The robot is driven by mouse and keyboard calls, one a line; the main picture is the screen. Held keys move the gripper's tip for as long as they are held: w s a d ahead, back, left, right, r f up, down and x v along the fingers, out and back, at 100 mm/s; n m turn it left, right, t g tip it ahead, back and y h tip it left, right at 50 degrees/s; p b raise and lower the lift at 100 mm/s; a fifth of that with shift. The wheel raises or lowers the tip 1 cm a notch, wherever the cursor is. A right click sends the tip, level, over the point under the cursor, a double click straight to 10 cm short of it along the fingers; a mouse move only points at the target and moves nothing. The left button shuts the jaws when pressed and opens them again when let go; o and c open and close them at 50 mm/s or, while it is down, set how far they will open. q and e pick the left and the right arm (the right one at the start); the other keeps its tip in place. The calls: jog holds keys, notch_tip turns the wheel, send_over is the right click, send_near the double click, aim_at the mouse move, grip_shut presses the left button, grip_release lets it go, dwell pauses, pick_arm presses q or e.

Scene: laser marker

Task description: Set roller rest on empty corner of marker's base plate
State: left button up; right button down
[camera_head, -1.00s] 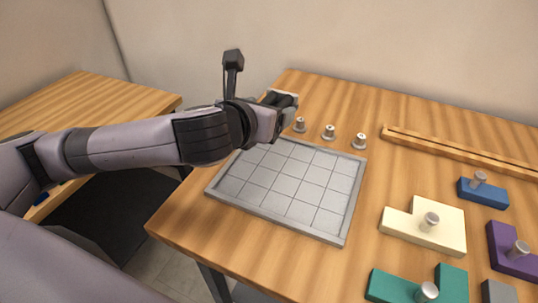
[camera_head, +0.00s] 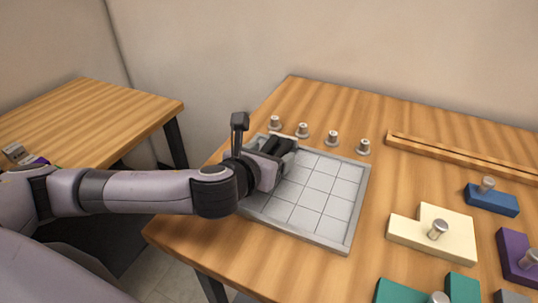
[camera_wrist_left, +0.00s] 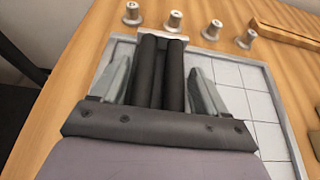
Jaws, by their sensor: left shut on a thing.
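My left gripper (camera_head: 272,157) is shut on the roller rest (camera_head: 284,144), which has two black rollers and a pale end plate. In the left wrist view, the rollers (camera_wrist_left: 161,72) lie side by side between the grey fingers of the left gripper (camera_wrist_left: 163,80). The base plate seems to be the grey, rimmed, gridded square (camera_head: 318,193); its rim also shows in the left wrist view (camera_wrist_left: 288,128). The roller rest is over its far-left part, its end plate near the far rim. I cannot tell whether it touches the plate. My right gripper is out of view.
Several small metal pegs (camera_head: 303,131) stand in a row behind the plate. A slotted wooden rail (camera_head: 455,152) lies at the back right. Knobbed cream (camera_head: 420,235), blue (camera_head: 491,200), purple and teal blocks lie on the right. The plate's other visible cells are bare.

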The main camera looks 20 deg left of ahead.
pick_arm(q)
jog(key=o, duration=1.5)
jog(key=shift+f, duration=0.15)
jog(key=shift+s+r, duration=0.4)
jog(key=shift+s, duration=0.15)
jog(key=v, duration=0.7)
jog(key=shift+s+r+p, duration=0.15)
jog(key=shift+s+p, duration=0.1)
jog(key=shift+p, duration=0.15)
jog(key=p+v, duration=0.2)
jog(key=p, duration=0.1)
jog(key=shift+a+r, duration=0.1)
jog(key=shift+r, duration=0.1)
jog(key=shift+s+p, duration=0.4)
jog(key=shift+p, duration=0.35)
jog(key=shift+s, duration=0.2)
